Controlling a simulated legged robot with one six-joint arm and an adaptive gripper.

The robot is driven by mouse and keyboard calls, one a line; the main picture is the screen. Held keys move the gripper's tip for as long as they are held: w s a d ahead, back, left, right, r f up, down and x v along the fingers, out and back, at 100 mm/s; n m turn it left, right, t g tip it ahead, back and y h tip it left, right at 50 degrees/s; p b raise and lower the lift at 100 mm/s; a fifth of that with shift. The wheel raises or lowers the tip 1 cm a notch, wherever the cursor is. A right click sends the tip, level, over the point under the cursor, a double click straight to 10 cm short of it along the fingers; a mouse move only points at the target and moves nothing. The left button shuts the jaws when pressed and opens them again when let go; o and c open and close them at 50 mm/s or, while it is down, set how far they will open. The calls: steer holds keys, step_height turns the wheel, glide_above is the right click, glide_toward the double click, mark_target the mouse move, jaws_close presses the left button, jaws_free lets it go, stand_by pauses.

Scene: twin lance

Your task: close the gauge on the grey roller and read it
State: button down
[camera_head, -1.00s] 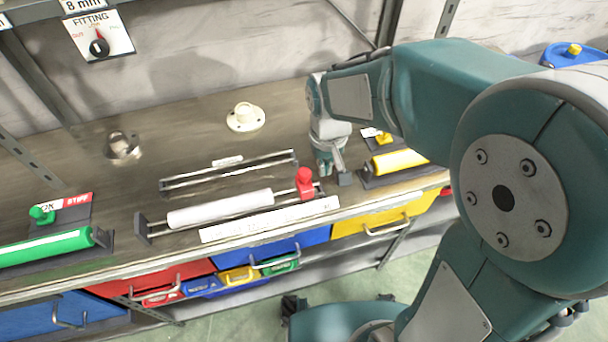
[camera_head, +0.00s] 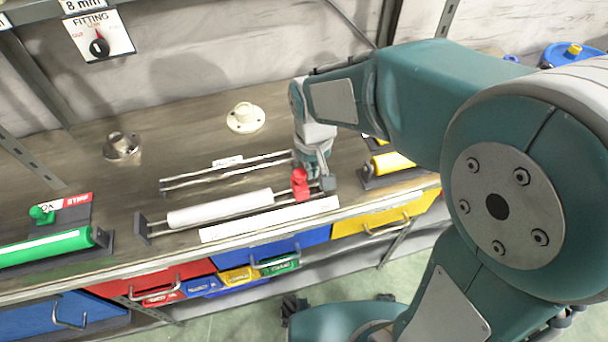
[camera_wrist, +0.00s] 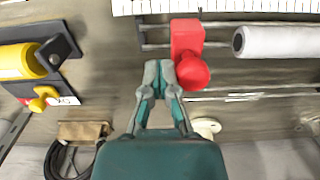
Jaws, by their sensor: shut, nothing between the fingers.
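The grey roller (camera_head: 220,208) lies on its frame at the front of the bench; its end shows at the right of the wrist view (camera_wrist: 280,41). The red gauge slider (camera_head: 300,184) stands at the right end of the roller's rails, apart from the roller. In the wrist view the slider (camera_wrist: 187,38) has a round knob. My gripper (camera_wrist: 164,72) is shut and empty, its fingertips close beside the slider. I cannot tell whether they touch it. In the head view my gripper (camera_head: 318,178) is just right of the slider.
A white scale strip (camera_head: 270,218) runs along the bench's front edge. A yellow roller (camera_head: 390,162) is to the right, a green roller (camera_head: 45,247) at the left. A white flanged post (camera_head: 245,118) and a metal fitting (camera_head: 121,146) stand behind. A fitting dial (camera_head: 98,46) hangs on the wall.

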mark_target(294, 174)
steer(key=shift+a, duration=0.25)
steer(key=shift+s+a, duration=0.25)
steer(key=shift+a, duration=0.45)
steer(key=shift+s+a, duration=0.2)
steer(key=shift+a, duration=0.65)
steer(key=shift+s+a, duration=0.2)
steer(key=shift+a, duration=0.45)
steer(key=shift+s+a, duration=0.2)
steer(key=shift+a, duration=0.4)
